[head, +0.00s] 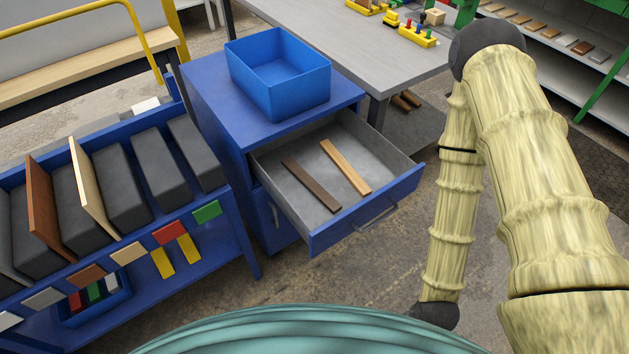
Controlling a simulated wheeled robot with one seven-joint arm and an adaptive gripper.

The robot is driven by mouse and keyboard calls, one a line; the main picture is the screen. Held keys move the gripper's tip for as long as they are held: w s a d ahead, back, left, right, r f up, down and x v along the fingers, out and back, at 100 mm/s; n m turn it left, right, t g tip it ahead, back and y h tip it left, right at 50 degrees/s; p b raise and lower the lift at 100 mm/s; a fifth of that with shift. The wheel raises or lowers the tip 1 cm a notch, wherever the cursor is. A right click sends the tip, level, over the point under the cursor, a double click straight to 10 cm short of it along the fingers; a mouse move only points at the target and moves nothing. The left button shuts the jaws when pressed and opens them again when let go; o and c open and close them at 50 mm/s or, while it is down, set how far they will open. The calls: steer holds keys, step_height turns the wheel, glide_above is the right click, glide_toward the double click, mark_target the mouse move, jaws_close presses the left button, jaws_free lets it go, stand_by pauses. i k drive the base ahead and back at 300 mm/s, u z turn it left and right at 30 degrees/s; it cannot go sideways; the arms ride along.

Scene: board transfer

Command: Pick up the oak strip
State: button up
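The oak strip, a light tan wooden strip (346,167), lies flat in the open drawer (366,213) of the blue cabinet. It lies to the right of a dark brown strip (311,186), roughly parallel to it, with a gap between them. My arm comes in from the right, and its forearm hangs down to the right of the drawer. My gripper is not in view, so I cannot see whether it is open or shut.
An empty blue bin (278,72) stands on the cabinet top (213,98). A blue rack (222,247) on the left holds dark grey blocks, a reddish-brown board (42,209) and a pale board (93,189). A grey table (345,45) stands behind. Floor shows in front of the drawer.

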mark_target(343, 164)
steer(key=k, duration=0.5)
steer(key=z, duration=1.25)
steer(key=i, duration=0.75)
steer(key=u, duration=1.9)
